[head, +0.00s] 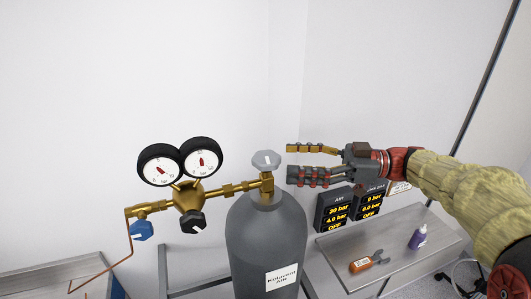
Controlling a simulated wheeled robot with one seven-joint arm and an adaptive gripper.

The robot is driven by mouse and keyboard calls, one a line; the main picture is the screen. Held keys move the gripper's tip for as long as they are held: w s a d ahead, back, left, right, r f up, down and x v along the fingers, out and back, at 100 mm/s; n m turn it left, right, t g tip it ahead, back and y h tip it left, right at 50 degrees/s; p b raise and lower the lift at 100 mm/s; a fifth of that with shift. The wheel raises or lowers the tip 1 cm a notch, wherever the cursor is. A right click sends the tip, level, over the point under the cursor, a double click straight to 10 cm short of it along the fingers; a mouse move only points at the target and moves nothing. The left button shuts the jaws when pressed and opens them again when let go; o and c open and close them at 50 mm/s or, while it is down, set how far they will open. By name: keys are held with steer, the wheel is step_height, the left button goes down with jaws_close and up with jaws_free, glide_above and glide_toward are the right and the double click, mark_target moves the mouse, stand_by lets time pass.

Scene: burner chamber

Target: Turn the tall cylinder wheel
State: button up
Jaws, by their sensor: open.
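The tall grey cylinder (262,242) stands upright in the lower middle of the head view, with a white label on its front. Its light grey wheel (266,159) sits on top of the brass valve (267,185). My gripper (292,162) is to the right of the wheel, at about its height in the picture. It points left, its fingers are open and empty, and a small gap shows between the fingertips and the wheel. I cannot tell the depth between them.
Two round gauges (203,157) and a brass regulator (187,197) with dark and blue knobs (142,231) extend left from the valve. Dark display panels (336,210) hang at right, above a metal shelf (400,232) with an orange-handled tool (362,264) and a purple bottle (419,238).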

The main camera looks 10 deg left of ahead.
mark_target(265, 160)
steer(key=a, duration=0.2)
steer(key=a+p, duration=0.1)
steer(key=a, duration=0.1)
steer(key=s+a+p, duration=0.1)
steer(key=a, duration=0.2)
steer(key=shift+s, duration=0.1)
steer(key=shift+c, duration=0.5)
steer(key=c, duration=1.1)
